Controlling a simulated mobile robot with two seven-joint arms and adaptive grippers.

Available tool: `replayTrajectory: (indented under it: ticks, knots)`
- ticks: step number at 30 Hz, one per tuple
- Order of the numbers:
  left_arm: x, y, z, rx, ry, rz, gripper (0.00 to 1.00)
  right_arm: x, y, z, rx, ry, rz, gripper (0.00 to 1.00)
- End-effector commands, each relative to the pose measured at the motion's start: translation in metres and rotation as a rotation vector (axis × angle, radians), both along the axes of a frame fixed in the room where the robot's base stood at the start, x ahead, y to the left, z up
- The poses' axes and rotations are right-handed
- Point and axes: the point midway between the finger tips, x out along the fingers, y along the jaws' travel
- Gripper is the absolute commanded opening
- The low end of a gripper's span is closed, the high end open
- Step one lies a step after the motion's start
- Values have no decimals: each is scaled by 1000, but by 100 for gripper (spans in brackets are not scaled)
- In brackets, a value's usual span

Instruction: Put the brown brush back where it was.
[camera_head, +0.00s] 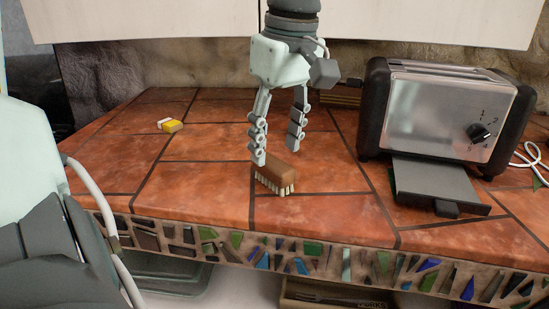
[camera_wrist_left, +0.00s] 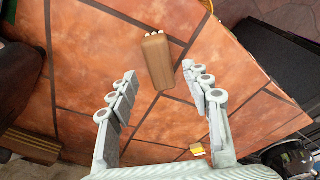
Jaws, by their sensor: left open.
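The brown brush (camera_head: 274,178) lies on the tiled counter near its front edge, with its pale bristles facing the front in the head view. It also shows in the left wrist view (camera_wrist_left: 158,62), beyond the fingertips, with a few bristle ends at its far end. My left gripper (camera_head: 277,146) points down just above and behind the brush, open and empty. In the left wrist view its two spread fingers (camera_wrist_left: 165,88) stand either side of the line to the brush, apart from it. My right gripper is not in view.
A silver and black toaster (camera_head: 437,112) with its tray (camera_head: 434,186) pulled out stands to the right. A small yellow and white item (camera_head: 170,125) lies at the left. A brown slatted block (camera_wrist_left: 32,145) sits behind. Counter (camera_head: 205,185) left of the brush is clear.

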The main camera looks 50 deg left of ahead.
Motion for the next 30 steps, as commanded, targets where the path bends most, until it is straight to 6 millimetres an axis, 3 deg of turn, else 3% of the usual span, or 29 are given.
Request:
replayTrajectory:
  ticks: [6, 12, 30]
  knots:
    - [0, -7, 48, 2, -2, 1, 49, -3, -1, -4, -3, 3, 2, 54]
    - [-1, -11, 72, 1, -1, 0, 49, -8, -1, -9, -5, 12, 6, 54]
    - [-1, -12, 77, 0, 1, -1, 49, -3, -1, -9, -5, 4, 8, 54]
